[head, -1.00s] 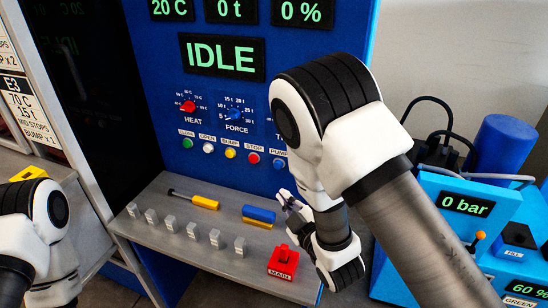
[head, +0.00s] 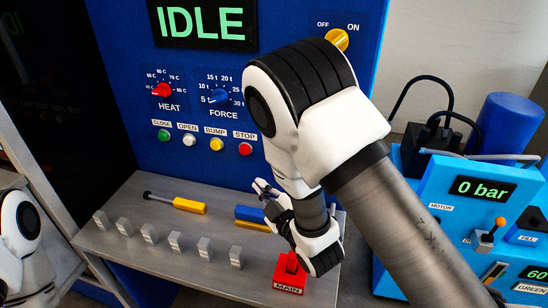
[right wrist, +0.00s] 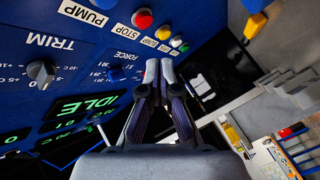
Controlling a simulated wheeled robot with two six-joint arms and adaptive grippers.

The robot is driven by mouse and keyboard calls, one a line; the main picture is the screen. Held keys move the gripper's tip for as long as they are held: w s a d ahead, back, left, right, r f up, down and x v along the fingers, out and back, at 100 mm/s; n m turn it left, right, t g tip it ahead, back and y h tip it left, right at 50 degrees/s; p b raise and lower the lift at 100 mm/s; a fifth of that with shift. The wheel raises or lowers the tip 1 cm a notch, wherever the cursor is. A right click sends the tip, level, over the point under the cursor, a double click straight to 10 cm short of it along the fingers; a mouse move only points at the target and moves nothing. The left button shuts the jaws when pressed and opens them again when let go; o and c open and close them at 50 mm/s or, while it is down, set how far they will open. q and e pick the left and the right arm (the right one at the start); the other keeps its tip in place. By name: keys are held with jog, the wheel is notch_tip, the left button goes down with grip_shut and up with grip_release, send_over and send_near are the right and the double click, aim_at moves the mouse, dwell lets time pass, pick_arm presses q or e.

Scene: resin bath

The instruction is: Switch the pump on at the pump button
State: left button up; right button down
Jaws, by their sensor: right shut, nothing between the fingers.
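The pump button is hidden behind my right arm in the head view. My right gripper (head: 263,188) is shut and empty, in front of the panel's lower part and above the grey ledge (head: 150,195). In the right wrist view its fingers (right wrist: 159,68) lie together, near the row of buttons. I cannot tell whether they touch the panel. My left gripper is out of view.
The red STOP button (head: 245,149) and yellow BUMP button (head: 216,144) sit beside my right arm. A red MAIN switch (head: 290,270), a yellow-handled tool (head: 188,205) and several grey blocks (head: 150,234) are on the ledge. The blue unit (head: 440,190) at right reads 0 bar.

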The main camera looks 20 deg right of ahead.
jog(key=w+d, duration=0.4)
jog(key=w, duration=0.2)
jog(key=shift+w+d, duration=0.35)
dwell(1.1)
jog(key=shift+w+d, duration=0.25)
jog(key=shift+w, duration=0.05)
jog(key=shift+w+d+b, duration=0.25)
jog(key=shift+w+b, duration=0.05)
jog(key=shift+w, duration=0.1)
dwell(0.8)
dwell(0.4)
jog(key=shift+s+a, duration=0.5)
jog(key=shift+s, duration=0.25)
